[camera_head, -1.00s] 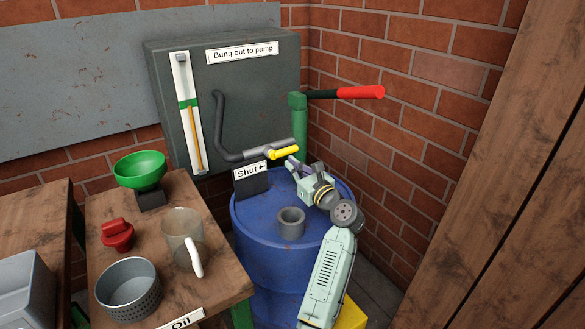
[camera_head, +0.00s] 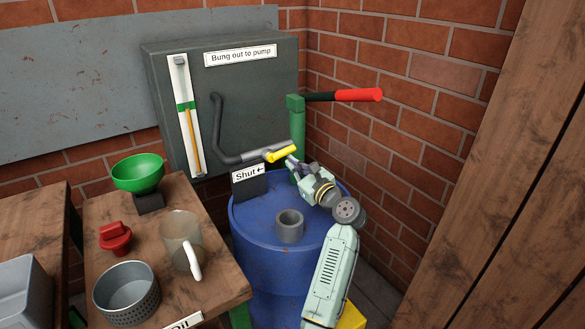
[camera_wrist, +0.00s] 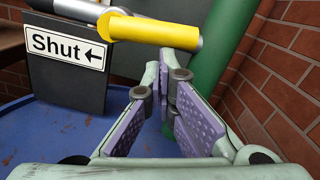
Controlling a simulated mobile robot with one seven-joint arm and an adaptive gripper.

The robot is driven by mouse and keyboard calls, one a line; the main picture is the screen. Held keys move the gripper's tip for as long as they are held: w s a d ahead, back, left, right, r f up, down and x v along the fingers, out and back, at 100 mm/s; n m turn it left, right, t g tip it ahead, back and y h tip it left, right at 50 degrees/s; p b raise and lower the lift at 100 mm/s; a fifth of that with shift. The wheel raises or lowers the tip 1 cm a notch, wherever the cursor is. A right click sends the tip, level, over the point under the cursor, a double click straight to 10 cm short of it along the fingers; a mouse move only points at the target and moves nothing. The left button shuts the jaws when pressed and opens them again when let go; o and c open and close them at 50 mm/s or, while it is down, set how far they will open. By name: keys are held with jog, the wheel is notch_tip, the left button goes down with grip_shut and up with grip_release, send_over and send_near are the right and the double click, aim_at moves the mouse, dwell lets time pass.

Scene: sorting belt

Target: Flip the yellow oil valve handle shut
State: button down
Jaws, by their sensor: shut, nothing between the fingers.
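The yellow valve handle (camera_head: 280,153) sits at the end of the grey pipe above the blue drum. In the wrist view the yellow handle (camera_wrist: 155,29) crosses the top middle, lying roughly sideways. The "Shut" sign (camera_head: 248,172) with a left-pointing arrow stands just below and left of it; it also shows in the wrist view (camera_wrist: 66,48). My gripper (camera_head: 293,163) is just right of and below the handle. In the wrist view my gripper (camera_wrist: 163,85) has its fingertips together and empty, close beneath the handle. I cannot tell whether they touch it.
The blue drum (camera_head: 255,225) with a grey bung collar (camera_head: 289,226) lies below. A green pump post (camera_head: 297,130) with a red-gripped lever (camera_head: 357,95) stands behind my gripper. Left, a wooden bench (camera_head: 160,250) holds a green funnel (camera_head: 138,174), clear jug (camera_head: 181,240) and grey basket (camera_head: 127,293).

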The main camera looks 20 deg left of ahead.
aim_at(291, 151)
jog(key=r+n, duration=0.1)
jog(key=n, duration=0.1)
jog(key=r+n, duration=0.1)
jog(key=n, duration=0.2)
jog(key=r+n, duration=0.1)
jog(key=n, duration=0.1)
jog(key=shift+w+d+r, duration=0.15)
jog(key=shift+w+r, duration=0.05)
jog(key=shift+r, duration=0.15)
jog(key=r+n, duration=0.1)
jog(key=n, duration=0.1)
jog(key=s+a+r+n, duration=0.1)
jog(key=n, duration=0.2)
jog(key=r+n, duration=0.1)
jog(key=n, duration=0.1)
jog(key=shift+s+a+r+g+b, duration=0.15)
jog(key=shift+s+g+b, duration=0.15)
jog(key=shift+g+b, duration=0.1)
jog(key=shift+r, duration=0.1)
jog(key=shift+s, duration=0.1)
